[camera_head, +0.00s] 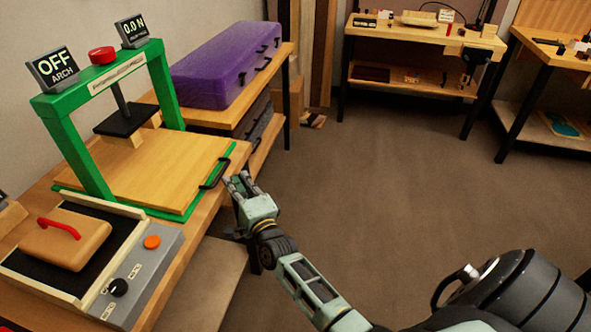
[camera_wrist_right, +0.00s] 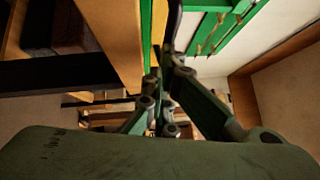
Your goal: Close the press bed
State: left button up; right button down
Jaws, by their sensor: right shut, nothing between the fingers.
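The press is a green frame (camera_head: 71,142) with a black plate on a post above. Its bed (camera_head: 150,170) is a pale wooden board on a green base, standing out from under the frame toward the right. A black handle (camera_head: 215,175) sits on the bed's right front edge. My right gripper (camera_head: 240,183) is just right of the handle, its fingers shut and empty. I cannot tell whether it touches the handle. In the right wrist view the fingers (camera_wrist_right: 163,90) point toward a dark curved piece, likely the handle. My left gripper is not in view.
A grey device (camera_head: 150,255) with a wooden block and red handle stands at the near left. A purple case (camera_head: 228,66) lies on the bench behind the press. Two more benches stand at the back. The floor (camera_head: 370,170) to the right is open.

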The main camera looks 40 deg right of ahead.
jog(key=s+a+f, duration=0.1)
jog(key=s, duration=1.1)
jog(key=shift+f, duration=0.3)
jog(key=s+a+f+n+g+y, duration=0.1)
jog(key=s+f+n+g, duration=0.25)
jog(key=f, duration=0.65)
jog(key=s+a+f+n+g+y+p, duration=0.15)
jog(key=s+f+n, duration=0.3)
jog(key=f, duration=0.55)
jog(key=s+a+f+n+g, duration=0.25)
jog(key=s+f+g, duration=0.2)
jog(key=f, duration=0.55)
jog(key=s+d+f+n+g, duration=0.1)
jog(key=s+f+n+g, duration=0.2)
jog(key=s+f, duration=0.3)
jog(key=s+d+f+n+g, duration=0.2)
jog(key=s+f+n, duration=0.3)
jog(key=s, duration=1.2)
jog(key=s+d+f+n+g+p, duration=0.1)
jog(key=s+f+n+g, duration=0.3)
jog(key=s, duration=0.7)
notch_tip(320, 180, down, 3)
jog(key=shift+s+d+r+h, duration=0.1)
jog(key=shift+s+d+h, duration=0.05)
jog(key=shift+h, duration=0.2)
jog(key=shift+n, duration=0.25)
